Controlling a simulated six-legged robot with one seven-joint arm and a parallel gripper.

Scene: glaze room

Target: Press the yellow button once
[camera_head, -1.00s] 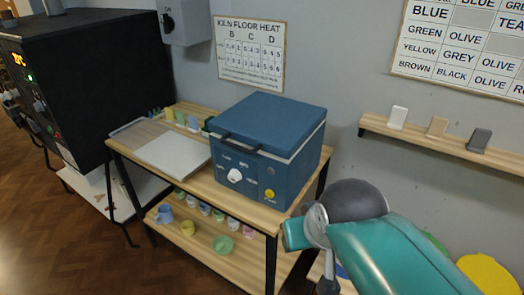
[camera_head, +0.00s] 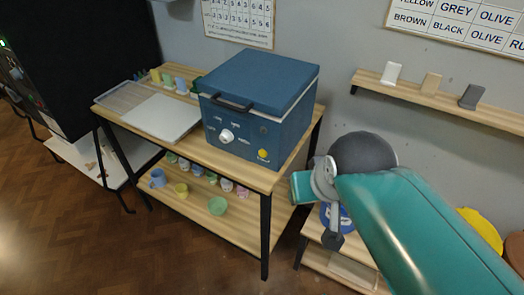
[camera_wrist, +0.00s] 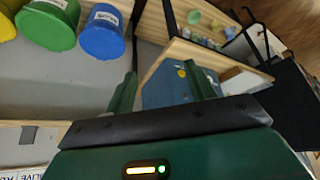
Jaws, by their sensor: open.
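The yellow button (camera_head: 263,155) is a small round knob low on the front right of the blue kiln box (camera_head: 272,90), which stands on the wooden table. A white dial (camera_head: 227,136) is to its left on the same panel. In the wrist view the button shows as a small yellow spot (camera_wrist: 181,73) on the blue front (camera_wrist: 162,90), between my fingers. My gripper (camera_wrist: 163,80) is open and empty, its two green fingers apart, with space between it and the button. In the head view my arm is right of the box; the fingers are hard to make out.
A lower shelf (camera_head: 180,207) holds several cups and bowls. A wall shelf (camera_head: 430,98) has three tiles. Blue (camera_wrist: 102,35) and green (camera_wrist: 48,25) buckets show in the wrist view. Open floor lies in front.

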